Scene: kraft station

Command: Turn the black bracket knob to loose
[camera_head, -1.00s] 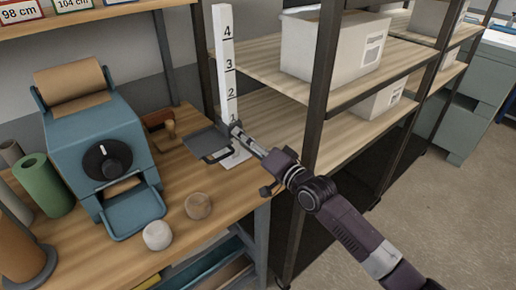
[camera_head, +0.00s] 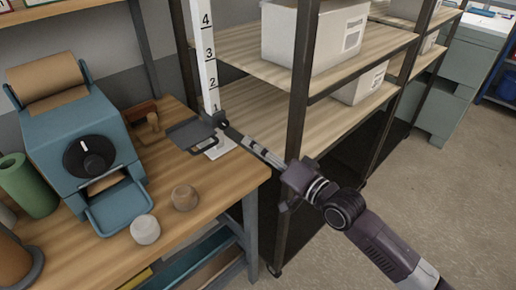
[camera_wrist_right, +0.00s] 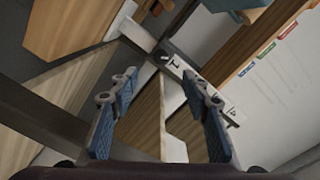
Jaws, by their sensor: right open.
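The black bracket knob (camera_head: 221,117) is a small dark piece low on the white numbered post (camera_head: 208,62), near the number 1. A dark grey bracket plate (camera_head: 188,133) extends left from the post. My right gripper (camera_head: 232,130) points at the knob from the lower right, its tips close to it. In the right wrist view the gripper (camera_wrist_right: 159,76) is open, with blue-padded fingers apart and nothing held between them. The post with its 1 (camera_wrist_right: 175,66) shows beyond the tips; the knob is hard to make out there. My left gripper is not in view.
A blue dispenser (camera_head: 75,140) with a dial stands left on the wooden bench (camera_head: 205,205). A white round piece (camera_head: 145,230) and a brown one (camera_head: 185,198) lie in front. A dark shelf upright (camera_head: 297,105) stands close behind my right arm.

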